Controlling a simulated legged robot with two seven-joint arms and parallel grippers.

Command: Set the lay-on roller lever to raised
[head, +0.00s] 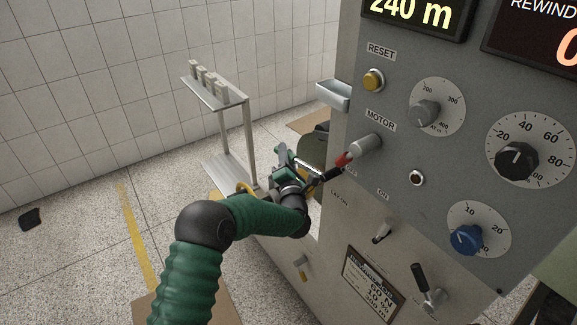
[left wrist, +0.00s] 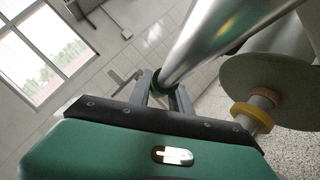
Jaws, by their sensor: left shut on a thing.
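My left gripper (head: 287,162) is at the left edge of the grey machine panel, beside the gap where the rollers run. In the left wrist view its two fingers (left wrist: 162,92) are shut around a small dark green round part (left wrist: 158,82), which appears to be the end of the lay-on roller lever. The rest of the lever is hidden, and its angle cannot be told. A shiny metal roller (left wrist: 215,40) runs up and right just behind the fingers. My right gripper is not in view.
A shelf stand (head: 215,95) is behind left.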

